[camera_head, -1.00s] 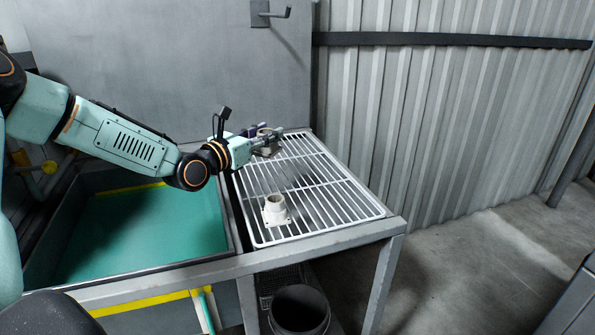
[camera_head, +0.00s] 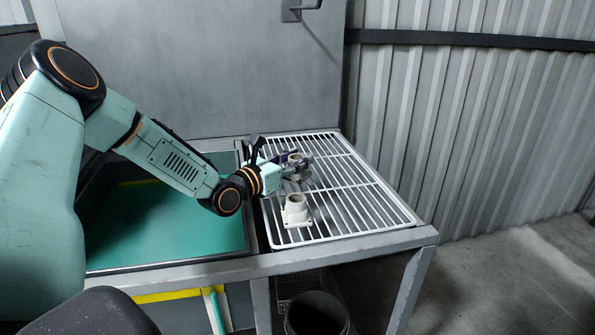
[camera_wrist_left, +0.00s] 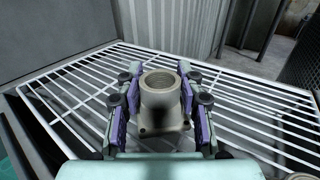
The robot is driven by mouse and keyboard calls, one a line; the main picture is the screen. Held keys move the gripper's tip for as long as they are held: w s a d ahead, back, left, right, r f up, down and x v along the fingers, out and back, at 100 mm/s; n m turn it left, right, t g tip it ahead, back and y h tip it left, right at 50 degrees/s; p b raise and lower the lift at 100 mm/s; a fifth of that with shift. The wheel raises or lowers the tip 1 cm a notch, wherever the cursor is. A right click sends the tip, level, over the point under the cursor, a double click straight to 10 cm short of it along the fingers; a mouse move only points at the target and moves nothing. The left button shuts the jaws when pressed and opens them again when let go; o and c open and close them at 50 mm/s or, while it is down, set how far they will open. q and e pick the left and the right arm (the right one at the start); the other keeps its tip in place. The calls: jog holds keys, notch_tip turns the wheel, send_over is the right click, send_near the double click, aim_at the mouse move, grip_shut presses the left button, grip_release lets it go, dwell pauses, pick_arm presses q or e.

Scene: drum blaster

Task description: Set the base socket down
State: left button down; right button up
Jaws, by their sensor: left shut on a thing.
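My left gripper (camera_head: 299,166) is over the far part of the white wire rack (camera_head: 372,205). It is shut on a beige base socket (camera_head: 296,160), a round threaded collar on a square flange. In the left wrist view the held socket (camera_wrist_left: 161,102) stands upright between the purple finger pads, with rack bars around it. I cannot tell whether its flange touches the bars. A second, similar white socket (camera_head: 296,211) stands upright on the near left part of the rack, apart from my gripper. My right gripper is not in view.
A basin with a green bottom (camera_head: 165,225) lies left of the rack. A grey panel (camera_head: 210,70) rises behind, and a corrugated wall (camera_head: 470,130) stands to the right. A dark round bin (camera_head: 316,314) is below the bench. The rack's right side is clear.

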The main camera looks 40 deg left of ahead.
pick_arm(q)
jog(key=shift+s+d+f+b, duration=0.1)
jog(key=shift+s+f+b, duration=0.1)
jog(key=shift+f, duration=0.2)
jog(key=shift+s+d+f+b, duration=0.1)
jog(key=shift+f+b, duration=0.05)
jog(key=shift+f, duration=0.25)
jog(key=shift+w+a+f, duration=0.1)
jog(key=shift+w+f, duration=0.15)
jog(key=shift+w, duration=0.25)
jog(key=c, duration=1.2)
grip_release()
jog(key=shift+f, duration=0.15)
jog(key=o, duration=0.4)
jog(key=shift+s+r, duration=0.35)
jog(key=shift+s, duration=0.05)
jog(key=shift+c, duration=0.2)
jog(key=shift+w+f, duration=0.3)
jog(key=shift+w, duration=0.05)
jog(key=shift+s, duration=0.1)
